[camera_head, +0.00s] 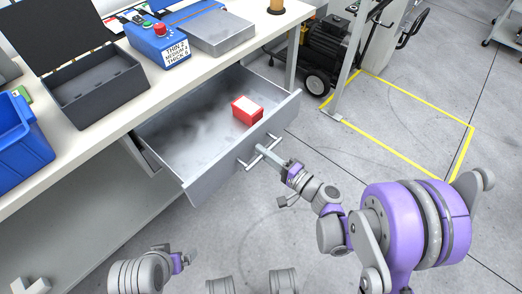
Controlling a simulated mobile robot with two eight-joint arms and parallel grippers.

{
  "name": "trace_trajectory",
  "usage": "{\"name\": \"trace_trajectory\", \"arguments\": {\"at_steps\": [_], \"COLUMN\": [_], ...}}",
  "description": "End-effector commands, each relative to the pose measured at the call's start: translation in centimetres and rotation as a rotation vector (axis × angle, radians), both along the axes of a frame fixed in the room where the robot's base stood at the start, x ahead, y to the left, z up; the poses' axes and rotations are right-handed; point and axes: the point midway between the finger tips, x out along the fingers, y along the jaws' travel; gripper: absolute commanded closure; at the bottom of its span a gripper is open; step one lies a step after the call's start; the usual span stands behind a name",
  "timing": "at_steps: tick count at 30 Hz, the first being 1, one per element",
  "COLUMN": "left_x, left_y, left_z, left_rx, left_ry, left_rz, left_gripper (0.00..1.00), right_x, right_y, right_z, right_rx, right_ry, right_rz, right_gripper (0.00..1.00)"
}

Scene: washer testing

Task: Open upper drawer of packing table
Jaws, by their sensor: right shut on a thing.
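The upper drawer (181,126) of the packing table (100,133) stands pulled out from under the tabletop. Its inside is grey metal, and a red box (247,111) with a white top lies in it near the front panel. The drawer's bar handle (273,142) is on the outer face of the front panel. My right gripper (262,150) is at the middle of this handle and is shut on it. My left arm shows at the bottom left, below the drawer; its fingertips are too unclear to judge.
On the tabletop are a blue bin (22,146), an open black case (98,92), a blue control box (158,45) with a red button, and a grey metal box (216,33). A black wheeled machine (326,45) stands behind. Floor right of the drawer is clear, with yellow lines.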

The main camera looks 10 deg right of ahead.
Motion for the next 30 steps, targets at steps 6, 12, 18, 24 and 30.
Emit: {"name": "trace_trajectory", "arguments": {"at_steps": [6,12,18,24,30], "left_x": [0.0,0.0,0.0,0.0,0.0], "left_y": [0.0,0.0,0.0,0.0,0.0], "left_z": [0.0,0.0,0.0,0.0,0.3], "left_rx": [0.000,0.000,0.000,0.000,0.000], "left_ry": [0.000,0.000,0.000,0.000,-0.001], "left_rz": [0.000,0.000,0.000,0.000,0.000], "left_gripper": [0.02,0.02,0.02,0.02,0.02], "right_x": [0.0,0.0,0.0,-0.1,-2.1], "right_y": [0.0,0.0,0.0,-0.1,-1.8], "right_z": [0.0,0.0,0.0,0.0,0.0], "right_rx": [0.000,0.000,0.000,0.000,0.000], "right_ry": [0.000,0.000,0.000,0.000,0.000], "right_rz": [0.000,0.000,0.000,-0.001,-0.004], "right_gripper": [1.00,0.65,0.51,0.51,0.51]}}
